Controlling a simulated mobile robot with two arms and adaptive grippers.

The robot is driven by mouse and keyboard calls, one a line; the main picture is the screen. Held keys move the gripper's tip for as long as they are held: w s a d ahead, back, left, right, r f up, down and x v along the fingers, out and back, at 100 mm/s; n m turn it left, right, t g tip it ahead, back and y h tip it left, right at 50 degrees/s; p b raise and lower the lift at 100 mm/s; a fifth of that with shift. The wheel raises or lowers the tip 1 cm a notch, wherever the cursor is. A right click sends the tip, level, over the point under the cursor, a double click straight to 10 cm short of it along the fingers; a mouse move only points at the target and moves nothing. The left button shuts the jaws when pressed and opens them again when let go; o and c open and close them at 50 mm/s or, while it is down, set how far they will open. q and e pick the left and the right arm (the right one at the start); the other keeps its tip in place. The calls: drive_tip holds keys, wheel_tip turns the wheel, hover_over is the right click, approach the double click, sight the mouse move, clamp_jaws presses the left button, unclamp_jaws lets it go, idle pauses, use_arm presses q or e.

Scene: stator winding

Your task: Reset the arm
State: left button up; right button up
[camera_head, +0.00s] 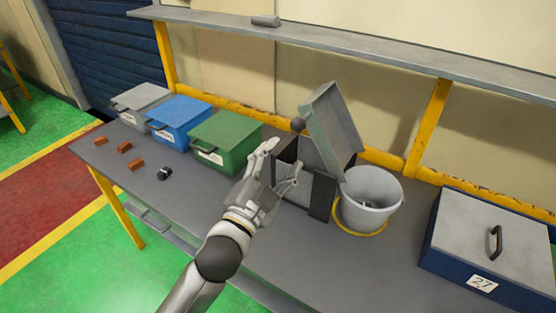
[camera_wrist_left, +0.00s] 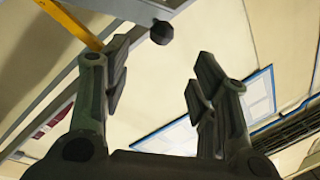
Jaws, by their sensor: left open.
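My left arm comes in from the lower left of the head view. Its gripper (camera_head: 279,165) is open and empty, above the table in front of a dark box with a raised grey lid (camera_head: 333,128). In the left wrist view the two fingers (camera_wrist_left: 155,88) stand well apart with nothing between them. A dark knob on a grey part (camera_wrist_left: 161,32) shows beyond the fingers there. My right gripper is in neither view.
Grey (camera_head: 141,98), blue (camera_head: 179,112) and green (camera_head: 227,132) lidded boxes stand left on the table (camera_head: 200,215). Brown blocks (camera_head: 124,147) and a black piece (camera_head: 164,173) lie before them. A grey bucket (camera_head: 369,200) and a blue box (camera_head: 490,250) stand right. A shelf (camera_head: 350,55) runs above.

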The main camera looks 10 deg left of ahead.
use_arm(q)
drive_tip(key=s+a+f+n+g+y, duration=0.2)
drive_tip(key=s+a+f+n+g, duration=0.25)
drive_tip(key=f, duration=0.45)
drive_tip(key=s+a+f+n+g+y, duration=0.35)
drive_tip(key=s+f, duration=0.25)
drive_tip(key=f, duration=0.3)
drive_tip(key=s+a+f+n+g, duration=0.1)
drive_tip(key=s+f+g, duration=0.3)
drive_tip(key=s, duration=0.4)
drive_tip(key=s+a+f+n+g, duration=0.1)
drive_tip(key=s+f+g, duration=0.35)
drive_tip(key=s, duration=0.45)
wheel_tip(320, 180, down, 29)
drive_tip(key=s+b, duration=0.2)
drive_tip(key=b, duration=0.1)
drive_tip(key=s+a+f+g+b, duration=0.2)
drive_tip(key=s+a+f, duration=0.1)
drive_tip(key=s+f, duration=1.3)
wheel_tip(320, 180, down, 3)
drive_tip(key=shift+s+r+h, duration=0.1)
drive_tip(key=shift+s+h, duration=0.05)
drive_tip(key=shift+h, duration=0.2)
